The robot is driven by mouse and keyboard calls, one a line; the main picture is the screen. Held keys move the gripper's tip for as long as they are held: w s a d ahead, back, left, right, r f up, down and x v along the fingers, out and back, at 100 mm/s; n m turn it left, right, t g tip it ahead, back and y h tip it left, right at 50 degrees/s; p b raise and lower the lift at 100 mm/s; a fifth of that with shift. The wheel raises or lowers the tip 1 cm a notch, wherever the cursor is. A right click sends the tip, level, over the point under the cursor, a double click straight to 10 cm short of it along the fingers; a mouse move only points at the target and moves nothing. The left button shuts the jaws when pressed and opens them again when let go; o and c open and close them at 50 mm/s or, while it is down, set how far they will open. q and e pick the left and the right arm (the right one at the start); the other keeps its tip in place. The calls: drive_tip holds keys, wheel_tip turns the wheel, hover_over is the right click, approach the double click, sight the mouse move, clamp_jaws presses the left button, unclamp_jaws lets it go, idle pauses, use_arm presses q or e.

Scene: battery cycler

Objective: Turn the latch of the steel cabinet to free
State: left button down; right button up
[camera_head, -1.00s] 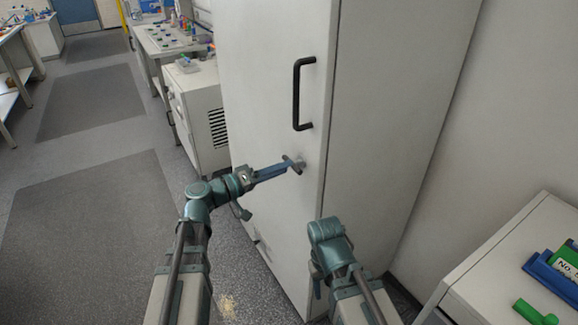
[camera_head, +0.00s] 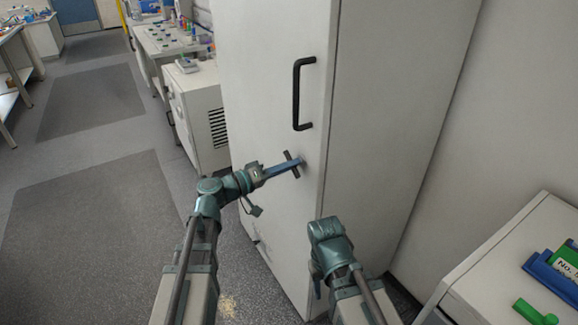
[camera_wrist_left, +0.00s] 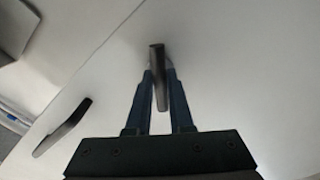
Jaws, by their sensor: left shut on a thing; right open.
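The steel cabinet (camera_head: 262,100) stands ahead, tall and pale, with its door shut. Its latch (camera_head: 290,158) is a small dark bar on the door below the black handle. My left gripper (camera_head: 294,166) is shut on the latch. In the left wrist view the latch (camera_wrist_left: 158,75) shows as a dark bar between the two blue fingers (camera_wrist_left: 160,88). My right gripper is low in front of the cabinet's edge; its fingers are hidden or too small to make out in the head view.
The black door handle (camera_head: 298,94) is above the latch and also shows in the left wrist view (camera_wrist_left: 62,127). A white cabinet (camera_head: 520,270) with green and blue items stands at the right. A bench (camera_head: 165,40) is at the back left. The floor at left is clear.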

idle(0.4)
use_arm(q)
drive_tip(key=shift+m, duration=8.9)
drive_tip(key=c, duration=0.8)
unclamp_jaws()
drive_tip(key=shift+c, duration=0.2)
